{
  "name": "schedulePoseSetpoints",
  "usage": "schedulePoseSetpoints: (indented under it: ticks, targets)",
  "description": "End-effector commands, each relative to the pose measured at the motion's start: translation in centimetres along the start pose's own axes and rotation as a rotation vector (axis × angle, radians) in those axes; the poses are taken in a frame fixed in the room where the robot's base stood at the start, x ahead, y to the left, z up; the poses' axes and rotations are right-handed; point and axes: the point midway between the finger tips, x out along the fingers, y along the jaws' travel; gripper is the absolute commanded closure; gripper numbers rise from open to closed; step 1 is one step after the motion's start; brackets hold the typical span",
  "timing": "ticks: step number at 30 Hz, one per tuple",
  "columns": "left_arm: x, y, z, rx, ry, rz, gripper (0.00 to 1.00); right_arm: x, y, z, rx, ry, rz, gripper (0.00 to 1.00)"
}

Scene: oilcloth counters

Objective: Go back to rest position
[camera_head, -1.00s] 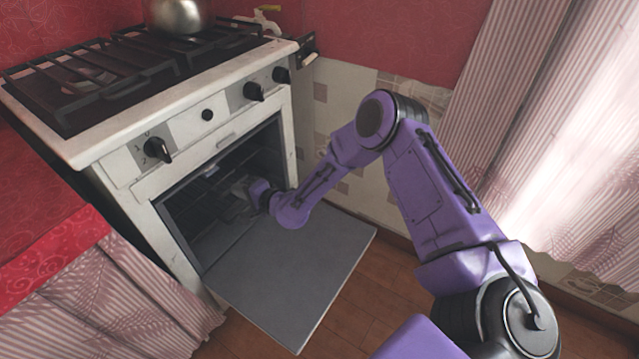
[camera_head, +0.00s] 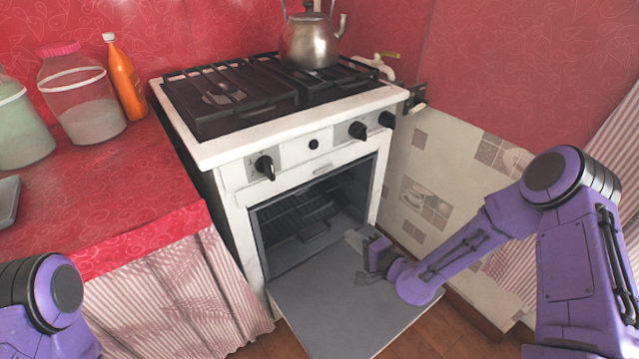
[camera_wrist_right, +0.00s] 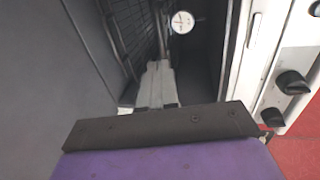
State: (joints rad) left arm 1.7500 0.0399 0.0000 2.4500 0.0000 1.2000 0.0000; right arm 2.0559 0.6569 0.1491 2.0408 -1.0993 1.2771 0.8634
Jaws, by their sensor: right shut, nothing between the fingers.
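My right gripper (camera_head: 357,243) is outside the oven, just in front of its opening and above the lowered oven door (camera_head: 340,310). It is shut and empty; its grey fingers also show in the right wrist view (camera_wrist_right: 158,88), pointing toward the oven inside. The right arm reaches in from the right, bent at the elbow. The white stove (camera_head: 300,152) has its oven open, with a dark rack (camera_head: 300,215) inside. Of my left arm only a purple joint shows at the lower left; the left gripper is out of view.
A metal kettle (camera_head: 308,42) stands on the black grates. The red counter (camera_head: 120,195) at the left bears jars (camera_head: 82,100) and an orange bottle (camera_head: 125,78). A tiled wall (camera_head: 440,170) borders the stove's right side. A round dial (camera_wrist_right: 183,22) shows inside the oven.

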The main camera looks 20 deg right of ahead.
Motion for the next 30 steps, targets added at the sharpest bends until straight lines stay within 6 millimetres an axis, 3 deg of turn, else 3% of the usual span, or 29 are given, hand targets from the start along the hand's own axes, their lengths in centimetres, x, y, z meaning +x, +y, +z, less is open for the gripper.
schedulePoseSetpoints:
  ticks: [5, 8, 12, 15, 21, 25, 26, 27, 30]
  targets:
    - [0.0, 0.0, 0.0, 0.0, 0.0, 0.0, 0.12, 0.0, 0.2, -0.2, -0.074, 0.011, 0.008, 1.0]
    - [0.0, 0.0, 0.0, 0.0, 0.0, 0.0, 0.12, -1.6, 3.2, -0.7, -0.199, 0.105, 0.152, 1.0]
    - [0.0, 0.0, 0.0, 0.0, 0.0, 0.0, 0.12, -8.3, 12.1, 1.9, -0.414, 0.117, 0.555, 1.0]
    - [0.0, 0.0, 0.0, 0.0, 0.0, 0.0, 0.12, -13.6, 16.4, 3.1, -0.533, 0.082, 0.782, 1.0]
    - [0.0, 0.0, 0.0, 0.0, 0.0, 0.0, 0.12, -23.4, 20.9, 4.3, -0.705, 0.003, 1.121, 1.0]
    - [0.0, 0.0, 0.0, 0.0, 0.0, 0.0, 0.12, -28.8, 22.8, 5.5, -0.812, -0.095, 1.256, 1.0]
    - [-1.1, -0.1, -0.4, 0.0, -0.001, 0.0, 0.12, -29.3, 21.9, 5.7, -0.813, -0.105, 1.262, 1.0]
    - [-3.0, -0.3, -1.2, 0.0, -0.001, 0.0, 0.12, -29.4, 19.7, 5.5, -0.805, -0.093, 1.255, 1.0]
    - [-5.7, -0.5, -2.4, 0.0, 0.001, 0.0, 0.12, -29.9, 16.9, 5.5, -0.802, -0.091, 1.253, 1.0]
